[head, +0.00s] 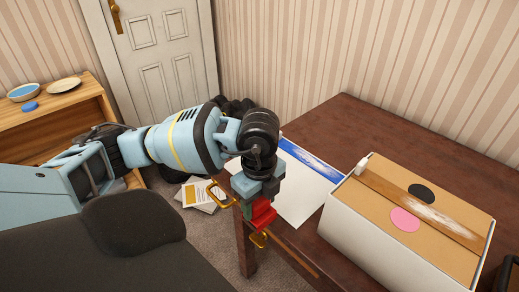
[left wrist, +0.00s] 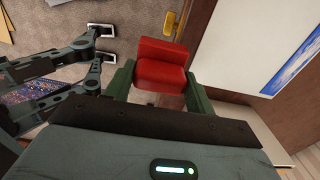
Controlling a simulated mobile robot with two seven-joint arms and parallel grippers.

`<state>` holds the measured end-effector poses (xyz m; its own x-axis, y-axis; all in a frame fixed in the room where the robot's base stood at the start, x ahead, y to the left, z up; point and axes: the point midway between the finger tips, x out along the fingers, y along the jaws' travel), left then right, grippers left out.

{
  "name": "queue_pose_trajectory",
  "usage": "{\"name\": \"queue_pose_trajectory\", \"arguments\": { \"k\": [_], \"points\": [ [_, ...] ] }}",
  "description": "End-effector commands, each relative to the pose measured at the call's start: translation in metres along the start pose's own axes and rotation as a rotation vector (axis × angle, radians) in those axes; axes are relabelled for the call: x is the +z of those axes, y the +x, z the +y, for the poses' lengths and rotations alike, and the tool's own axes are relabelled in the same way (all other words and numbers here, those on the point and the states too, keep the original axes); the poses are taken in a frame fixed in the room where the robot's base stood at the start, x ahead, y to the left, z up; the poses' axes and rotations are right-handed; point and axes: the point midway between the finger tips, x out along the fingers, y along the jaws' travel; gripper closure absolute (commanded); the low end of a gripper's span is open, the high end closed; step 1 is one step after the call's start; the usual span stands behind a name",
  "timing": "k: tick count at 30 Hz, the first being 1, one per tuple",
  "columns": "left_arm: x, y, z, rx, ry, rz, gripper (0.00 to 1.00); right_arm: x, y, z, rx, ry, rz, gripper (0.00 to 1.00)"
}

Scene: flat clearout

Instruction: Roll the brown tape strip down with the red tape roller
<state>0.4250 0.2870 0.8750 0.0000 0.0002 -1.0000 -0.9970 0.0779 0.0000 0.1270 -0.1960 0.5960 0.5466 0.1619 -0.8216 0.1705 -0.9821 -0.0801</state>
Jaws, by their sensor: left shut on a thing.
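My left gripper (head: 261,206) is shut on the red tape roller (head: 263,214). It holds the roller by the table's near left edge, left of the carton and apart from it. In the left wrist view the red roller (left wrist: 161,64) sits between the green fingers. The carton (head: 345,230) has white sides and a brown top. The brown tape strip (head: 395,192) runs along the middle of that top, with a pale, streaky sheen on part of it. Whether it lies fully flat is hard to tell. My right gripper does not show.
A pink disc (head: 405,220) and a black oval (head: 421,194) lie on the carton's top beside the strip. A white sheet with a blue band (head: 305,190) lies on the dark table (head: 375,122). Brass handles (head: 259,239) stick out at the table's front. The table's back is clear.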

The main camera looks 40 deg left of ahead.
Motion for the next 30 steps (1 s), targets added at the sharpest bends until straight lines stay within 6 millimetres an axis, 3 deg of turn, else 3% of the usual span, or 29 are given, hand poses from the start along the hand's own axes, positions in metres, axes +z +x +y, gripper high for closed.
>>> {"name": "queue_pose_trajectory", "arguments": {
  "k": [8,30],
  "points": [
    [-0.003,-0.002,-0.002,-0.001,0.139,0.002,0.64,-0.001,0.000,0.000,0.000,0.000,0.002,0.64],
    [-0.024,-0.018,-0.017,-0.009,1.563,0.009,0.64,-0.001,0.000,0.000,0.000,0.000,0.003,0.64]
  ]
}}
